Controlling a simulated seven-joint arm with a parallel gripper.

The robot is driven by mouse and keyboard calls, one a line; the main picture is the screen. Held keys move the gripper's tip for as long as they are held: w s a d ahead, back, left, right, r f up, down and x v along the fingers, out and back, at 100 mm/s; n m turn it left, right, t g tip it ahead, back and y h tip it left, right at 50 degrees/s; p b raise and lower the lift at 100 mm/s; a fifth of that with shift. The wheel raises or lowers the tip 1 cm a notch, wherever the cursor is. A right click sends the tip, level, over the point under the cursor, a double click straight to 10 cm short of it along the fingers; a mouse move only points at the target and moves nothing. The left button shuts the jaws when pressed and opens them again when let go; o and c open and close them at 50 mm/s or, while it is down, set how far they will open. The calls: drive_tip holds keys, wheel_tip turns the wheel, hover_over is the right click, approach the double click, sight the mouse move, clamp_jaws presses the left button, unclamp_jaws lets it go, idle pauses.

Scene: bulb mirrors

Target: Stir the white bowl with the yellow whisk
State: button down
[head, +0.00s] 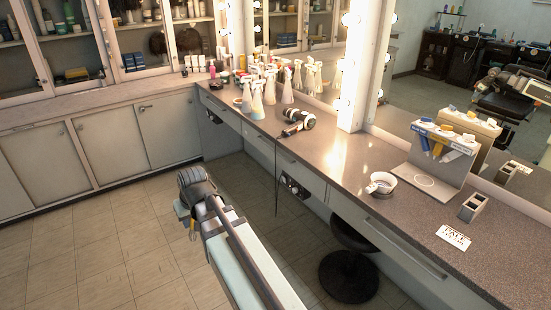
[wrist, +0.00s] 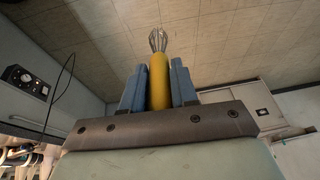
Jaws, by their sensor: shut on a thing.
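The yellow whisk (wrist: 159,82) stands between the two blue fingers of my gripper (wrist: 158,88) in the wrist view. Its wire head (wrist: 157,40) points away from the gripper, with floor behind it. In the head view my gripper (head: 187,217) is low at the left of the counter, over the floor, mostly hidden behind my wrist; only a little yellow shows there. The white bowl (head: 383,184) sits on the counter at the right, well apart from my gripper. The inside of the bowl is too small to make out clearly.
Behind the bowl, a grey stand (head: 436,160) holds several coloured tubes. A metal holder (head: 473,207) and a white card (head: 453,237) lie to the right. A hair dryer (head: 300,118) and several spray bottles (head: 257,100) are farther back. A dark stool (head: 348,265) is under the counter.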

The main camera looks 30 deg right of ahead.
drive_tip(key=d+r, duration=0.3)
drive_tip(key=d, duration=1)
drive_tip(key=s+d+r, duration=0.1)
drive_tip(key=d+r, duration=0.2)
drive_tip(key=d, duration=0.9)
drive_tip(key=d+r, duration=0.2)
drive_tip(key=d, duration=1.1)
drive_tip(key=s+d+r, duration=0.5)
drive_tip(key=s+d, duration=0.6)
drive_tip(key=d, duration=0.4)
drive_tip(key=s+d+r, duration=0.4)
drive_tip(key=s+d, duration=0.6)
drive_tip(key=d, duration=0.4)
wheel_tip(320, 180, down, 10)
drive_tip(key=shift+s+d+h, duration=0.2)
drive_tip(key=shift+s+h, duration=0.2)
drive_tip(key=shift+s, duration=0.05)
drive_tip(key=shift+r, duration=0.1)
